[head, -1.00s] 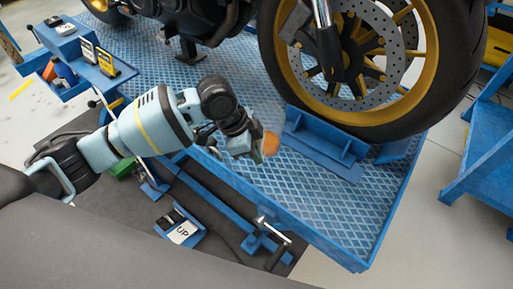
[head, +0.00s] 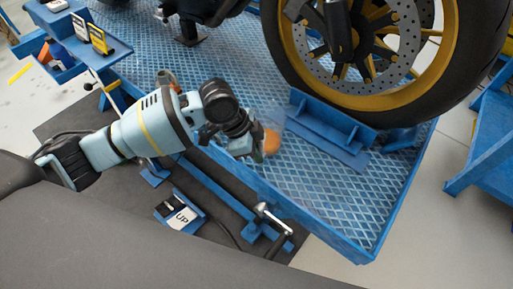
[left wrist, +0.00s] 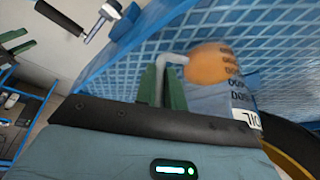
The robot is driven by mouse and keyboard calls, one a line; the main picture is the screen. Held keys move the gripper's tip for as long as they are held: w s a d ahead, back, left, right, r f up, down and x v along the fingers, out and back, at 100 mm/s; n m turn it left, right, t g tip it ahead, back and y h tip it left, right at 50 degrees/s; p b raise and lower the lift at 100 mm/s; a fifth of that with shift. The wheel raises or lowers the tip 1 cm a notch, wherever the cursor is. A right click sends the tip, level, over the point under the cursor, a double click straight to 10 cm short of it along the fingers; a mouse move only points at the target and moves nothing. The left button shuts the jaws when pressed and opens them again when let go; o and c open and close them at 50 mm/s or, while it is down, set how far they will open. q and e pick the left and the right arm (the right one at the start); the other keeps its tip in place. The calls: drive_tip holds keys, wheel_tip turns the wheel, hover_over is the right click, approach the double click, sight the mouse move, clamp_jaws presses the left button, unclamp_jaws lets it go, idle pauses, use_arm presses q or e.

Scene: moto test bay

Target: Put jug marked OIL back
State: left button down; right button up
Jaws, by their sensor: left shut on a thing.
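In the head view my left gripper (head: 247,146) is over the near edge of the blue lift platform (head: 330,205). My right gripper is not in view.
A motorcycle wheel (head: 385,103) stands in a blue chock (head: 325,130) just beyond the gripper. A blue side tray (head: 115,50) with small items is at the upper left. A blue cart (head: 490,150) is at the right. An "UP" pedal (head: 180,218) and a crank handle (head: 272,218) are below.

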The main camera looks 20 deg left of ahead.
use_arm(q)
drive_tip(key=shift+f, duration=0.5)
idle(0.9)
drive_tip(key=c, duration=1.4)
unclamp_jaws()
drive_tip(key=v, duration=0.7)
drive_tip(key=shift+r, duration=0.35)
drive_tip(key=shift+s+a, duration=0.1)
drive_tip(key=shift+a, duration=0.05)
